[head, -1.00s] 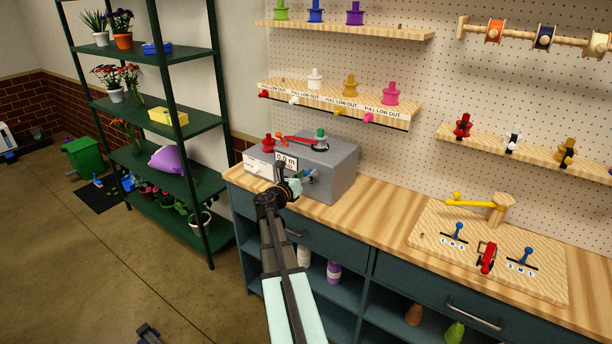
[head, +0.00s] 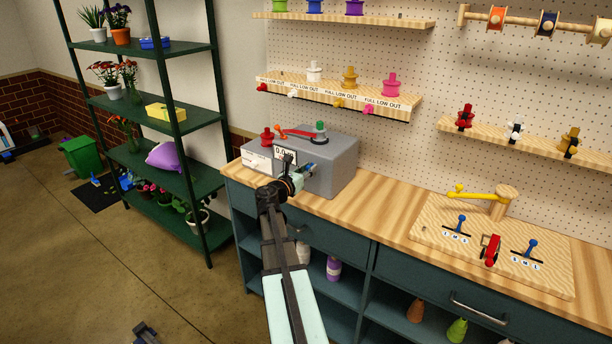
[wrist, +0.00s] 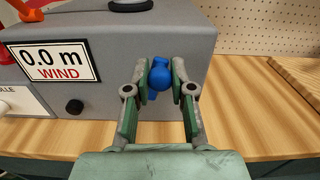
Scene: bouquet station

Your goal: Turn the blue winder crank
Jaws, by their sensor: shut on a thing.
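The grey winder box (head: 335,170) stands at the left end of the wooden bench. Its front display (wrist: 58,60) reads 0.0 m over the word WIND. The blue crank knob (wrist: 159,75) shows at the box's front, right of the display in the wrist view. My gripper (wrist: 160,78) is shut on this knob, with a green-padded finger on either side of it. In the head view my gripper (head: 293,180) is at the box's front, and the crank is mostly hidden by it.
A red lever (head: 296,132) and a green knob (head: 320,127) are on the box top. A black knob (wrist: 74,106) is low on its front. A wooden lever board (head: 430,235) lies to the right, with clear bench between. A green shelf rack (head: 165,125) stands left.

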